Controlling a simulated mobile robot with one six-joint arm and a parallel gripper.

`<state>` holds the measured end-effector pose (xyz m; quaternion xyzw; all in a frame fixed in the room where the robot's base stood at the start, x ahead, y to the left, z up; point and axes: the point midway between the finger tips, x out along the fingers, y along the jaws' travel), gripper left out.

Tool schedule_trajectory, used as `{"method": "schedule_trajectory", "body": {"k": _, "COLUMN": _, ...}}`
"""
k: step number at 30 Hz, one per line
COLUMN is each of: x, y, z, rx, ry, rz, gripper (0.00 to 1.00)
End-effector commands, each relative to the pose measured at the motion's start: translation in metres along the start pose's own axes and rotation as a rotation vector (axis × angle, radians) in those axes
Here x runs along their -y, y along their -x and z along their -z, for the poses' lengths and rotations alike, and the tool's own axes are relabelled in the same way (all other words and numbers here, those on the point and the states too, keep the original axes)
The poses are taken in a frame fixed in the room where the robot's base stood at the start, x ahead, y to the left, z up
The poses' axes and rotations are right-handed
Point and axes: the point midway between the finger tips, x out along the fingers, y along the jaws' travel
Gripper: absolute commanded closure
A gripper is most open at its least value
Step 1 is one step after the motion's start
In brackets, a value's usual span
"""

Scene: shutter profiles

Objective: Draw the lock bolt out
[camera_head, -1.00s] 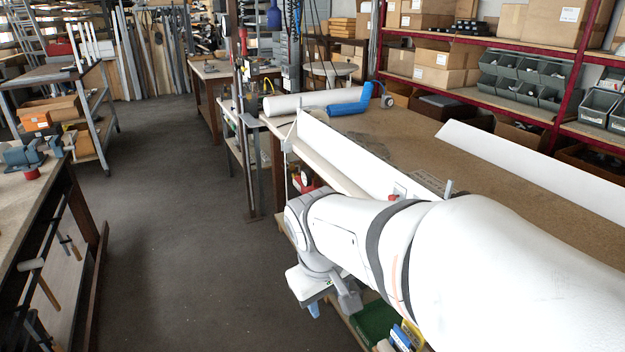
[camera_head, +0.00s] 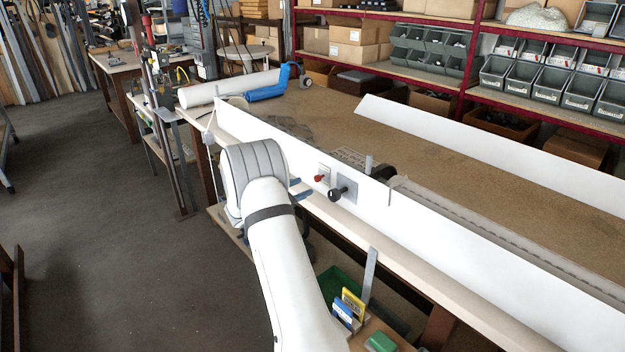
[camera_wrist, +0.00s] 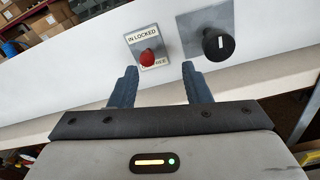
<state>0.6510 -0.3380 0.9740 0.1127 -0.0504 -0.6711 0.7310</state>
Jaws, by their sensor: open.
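The lock bolt appears to be the red knob (camera_wrist: 149,58) on a small plate (camera_wrist: 147,46) marked "IN LOCKED" above and a partly hidden word ending "REE" below, in the wrist view. The plate is on the front face of a long white profile (camera_wrist: 100,60). The red knob also shows in the head view (camera_head: 319,178). My gripper (camera_wrist: 163,78) is open and empty, its blue-grey fingers pointing at the white face. The red knob appears between the fingertips, nearer the left one; the gap in depth is unclear. In the head view my gripper (camera_head: 302,190) is partly hidden behind my wrist.
A black knob (camera_wrist: 217,44) on a grey plate is right of the red knob, close to the right fingertip in the picture. The profile stands along the workbench (camera_head: 330,110) edge. Another white profile (camera_head: 480,145) lies behind. A green bin (camera_head: 345,285) is below.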

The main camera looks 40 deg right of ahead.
Motion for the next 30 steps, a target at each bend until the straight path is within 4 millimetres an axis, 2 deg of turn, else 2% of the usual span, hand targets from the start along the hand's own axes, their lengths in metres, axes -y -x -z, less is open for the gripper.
{"method": "schedule_trajectory", "body": {"k": 1, "x": -0.005, "y": -0.005, "z": 0.009, "rx": 0.020, "ry": 0.030, "rz": -0.024, "gripper": 0.56}}
{"method": "schedule_trajectory", "body": {"k": 6, "x": -0.015, "y": -0.014, "z": 0.022, "rx": 0.062, "ry": 0.080, "rz": -0.072, "gripper": 0.56}}
{"method": "schedule_trajectory", "body": {"k": 11, "x": -0.018, "y": -0.032, "z": 0.020, "rx": 0.066, "ry": 0.084, "rz": -0.076, "gripper": 0.56}}
{"method": "schedule_trajectory", "body": {"k": 21, "x": -0.021, "y": -0.081, "z": 0.018, "rx": 0.064, "ry": 0.082, "rz": -0.076, "gripper": 0.56}}
{"method": "schedule_trajectory", "body": {"k": 30, "x": -0.022, "y": -0.090, "z": 0.018, "rx": 0.063, "ry": 0.083, "rz": -0.078, "gripper": 0.56}}
